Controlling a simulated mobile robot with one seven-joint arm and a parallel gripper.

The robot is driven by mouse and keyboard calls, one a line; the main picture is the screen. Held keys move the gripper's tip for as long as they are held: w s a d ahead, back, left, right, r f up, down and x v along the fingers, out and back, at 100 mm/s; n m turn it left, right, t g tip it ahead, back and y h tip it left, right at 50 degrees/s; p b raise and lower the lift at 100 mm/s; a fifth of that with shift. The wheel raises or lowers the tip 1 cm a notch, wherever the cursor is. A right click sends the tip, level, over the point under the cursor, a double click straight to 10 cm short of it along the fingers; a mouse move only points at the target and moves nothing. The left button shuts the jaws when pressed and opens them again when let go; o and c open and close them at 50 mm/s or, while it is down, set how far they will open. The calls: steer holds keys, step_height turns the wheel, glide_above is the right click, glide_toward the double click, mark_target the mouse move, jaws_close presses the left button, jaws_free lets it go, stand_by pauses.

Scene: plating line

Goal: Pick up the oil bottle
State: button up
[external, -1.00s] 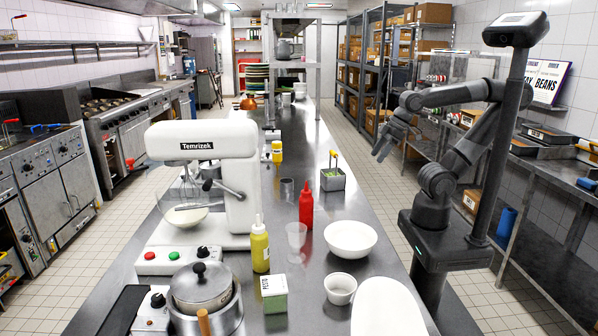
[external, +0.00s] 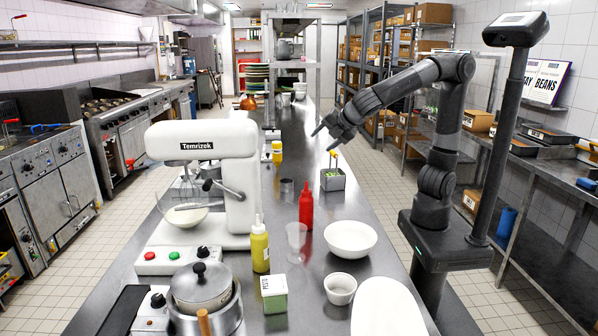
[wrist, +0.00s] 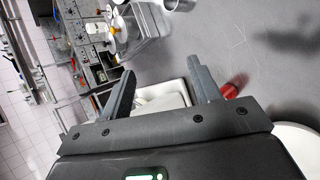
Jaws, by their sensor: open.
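A yellow-olive squeeze bottle with a pale tip (external: 260,247), which looks like the oil bottle, stands upright on the steel counter (external: 330,205), right of the white mixer's base. I cannot read a label on it. I cannot make it out in the wrist view. My gripper (external: 322,141) is open and empty, high above the counter, well behind and to the right of that bottle. In the wrist view my gripper's two fingers (wrist: 162,66) are spread apart with nothing held between them.
A red bottle (external: 306,208), a clear cup (external: 296,236), a white bowl (external: 350,240) and a green-white box (external: 273,296) stand near the bottle. The white mixer (external: 235,180) rises at its left. A smaller yellow bottle (external: 277,152) stands farther back.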

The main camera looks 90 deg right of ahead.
steer(key=w+a+n+t+h, duration=0.1)
steer(key=w+a+n+t, duration=0.2)
steer(key=w+a+n, duration=0.35)
steer(key=w+a+n+t, duration=0.2)
steer(key=w+a+n, duration=0.15)
steer(key=a, duration=0.55)
steer(key=w+a+f+n+t+y, duration=0.15)
steer(key=a+n+t+y, duration=0.35)
steer(key=a+n, duration=0.9)
steer(key=m+h, duration=0.1)
steer(key=m, duration=0.3)
glide_toward(259, 243)
step_height(259, 243, up, 2)
steer(key=w+d, duration=0.2)
steer(key=d, duration=0.1)
steer(key=shift+m+t, duration=0.3)
steer(key=shift+t, duration=0.1)
steer(key=x, duration=1)
steer(key=shift+r, duration=0.25)
jaws_close()
